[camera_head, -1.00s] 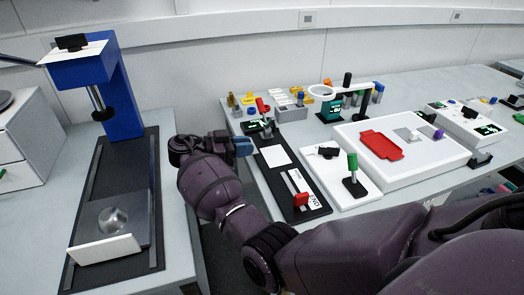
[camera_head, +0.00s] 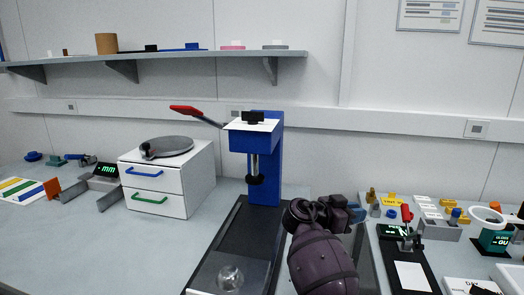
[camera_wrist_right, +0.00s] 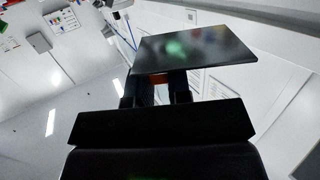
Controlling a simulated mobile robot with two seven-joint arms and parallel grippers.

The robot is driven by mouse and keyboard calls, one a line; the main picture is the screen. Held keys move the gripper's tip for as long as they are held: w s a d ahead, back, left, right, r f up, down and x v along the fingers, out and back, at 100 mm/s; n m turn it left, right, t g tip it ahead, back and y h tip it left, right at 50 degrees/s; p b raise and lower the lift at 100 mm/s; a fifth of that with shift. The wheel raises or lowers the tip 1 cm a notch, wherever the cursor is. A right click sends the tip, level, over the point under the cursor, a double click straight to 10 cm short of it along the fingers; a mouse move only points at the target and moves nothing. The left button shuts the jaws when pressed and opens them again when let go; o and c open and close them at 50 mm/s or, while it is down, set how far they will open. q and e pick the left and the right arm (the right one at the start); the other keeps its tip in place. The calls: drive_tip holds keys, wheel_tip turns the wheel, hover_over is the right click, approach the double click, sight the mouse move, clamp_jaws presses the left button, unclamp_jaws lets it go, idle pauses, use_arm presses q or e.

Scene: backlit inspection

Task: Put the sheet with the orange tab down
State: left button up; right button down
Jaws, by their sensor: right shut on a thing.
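My right gripper (camera_head: 355,213) is right of the blue press (camera_head: 265,160), above the gap between the two benches. Its arm comes up from the bottom of the head view. In the right wrist view the fingers (camera_wrist_right: 161,88) are shut on the orange tab (camera_wrist_right: 160,78) of a dark, glossy rectangular sheet (camera_wrist_right: 195,48). The sheet sticks out beyond the fingers, apart from any surface that I can make out. In the head view I cannot make out the sheet. My left gripper is not in view.
The press stands on a black base (camera_head: 241,222) with a clear dome (camera_head: 230,278). A white drawer cabinet (camera_head: 167,179) stands left of it. Bare bench (camera_head: 90,240) lies at the front left. The right bench holds a black board (camera_head: 392,262) and several small parts.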

drive_tip(key=r+n+t, duration=0.1)
drive_tip(key=t, duration=0.1)
drive_tip(key=w+r+n+t+y, duration=0.1)
drive_tip(key=r+n, duration=0.1)
drive_tip(key=shift+w+d+t, duration=0.15)
drive_tip(key=shift+w+t, duration=0.05)
drive_tip(key=shift+t, duration=0.2)
drive_tip(key=n+t+y, duration=0.1)
drive_tip(key=r+n+t+y, duration=0.1)
drive_tip(key=s+r+n+t+y, duration=0.1)
drive_tip(key=t+y, duration=0.1)
drive_tip(key=shift+a+r+n, duration=0.25)
drive_tip(key=shift+a+n, duration=0.15)
drive_tip(key=s+a+f+n+t+y, duration=0.25)
drive_tip(key=s+n+y, duration=0.2)
drive_tip(key=s, duration=0.45)
drive_tip(key=s+a+f+n+t+y, duration=0.1)
drive_tip(key=s+a+f+n+y, duration=0.15)
drive_tip(key=s+y, duration=0.5)
drive_tip(key=s+d+f+h, duration=0.1)
drive_tip(key=s+f, duration=0.6)
drive_tip(key=shift+d+f+n+h, duration=0.3)
drive_tip(key=shift+d+n, duration=0.1)
